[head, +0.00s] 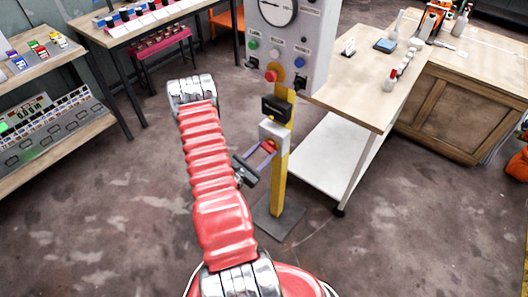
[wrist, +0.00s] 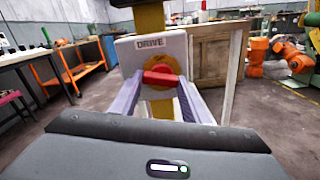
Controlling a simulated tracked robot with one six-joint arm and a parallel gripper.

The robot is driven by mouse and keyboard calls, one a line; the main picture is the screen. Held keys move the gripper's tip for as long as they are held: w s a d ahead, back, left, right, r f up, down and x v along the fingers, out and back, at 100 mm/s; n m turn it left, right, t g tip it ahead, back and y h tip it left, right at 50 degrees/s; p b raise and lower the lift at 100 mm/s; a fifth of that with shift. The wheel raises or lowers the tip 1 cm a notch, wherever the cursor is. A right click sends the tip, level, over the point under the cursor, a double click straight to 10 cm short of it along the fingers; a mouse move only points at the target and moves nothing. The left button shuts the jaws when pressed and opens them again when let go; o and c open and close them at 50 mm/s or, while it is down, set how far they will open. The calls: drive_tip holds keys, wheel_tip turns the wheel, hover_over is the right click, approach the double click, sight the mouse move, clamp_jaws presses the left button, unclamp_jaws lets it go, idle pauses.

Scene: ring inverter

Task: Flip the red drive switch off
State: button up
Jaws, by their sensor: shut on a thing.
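The red drive switch (wrist: 162,75) sits on a yellow disc in a pale box labelled DRIVE (wrist: 150,46). Its red handle looks roughly level across the disc in the wrist view. In the head view the box (head: 273,131) is on a yellow post, and the switch (head: 268,145) shows small at its lower front. My gripper (wrist: 160,88) has its two purple fingers on the left and right of the red handle, shut on it. In the head view my gripper (head: 265,152) reaches the box from the lower left. The exact finger contact is partly hidden.
A grey control panel (head: 290,35) with a gauge and buttons is above the box on the yellow post (head: 281,180). A wooden table (head: 350,85) with a white lower shelf stands close on the right. Open floor (head: 110,200) lies to the left.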

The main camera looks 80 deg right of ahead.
drive_tip(key=shift+n, duration=1.7)
drive_tip(key=o, duration=1)
drive_tip(key=shift+o, duration=0.2)
drive_tip(key=shift+a, duration=0.15)
drive_tip(key=v, duration=1.3)
drive_tip(key=shift+w+a, duration=0.15)
drive_tip(key=shift+a, duration=0.1)
drive_tip(key=shift+f, duration=0.1)
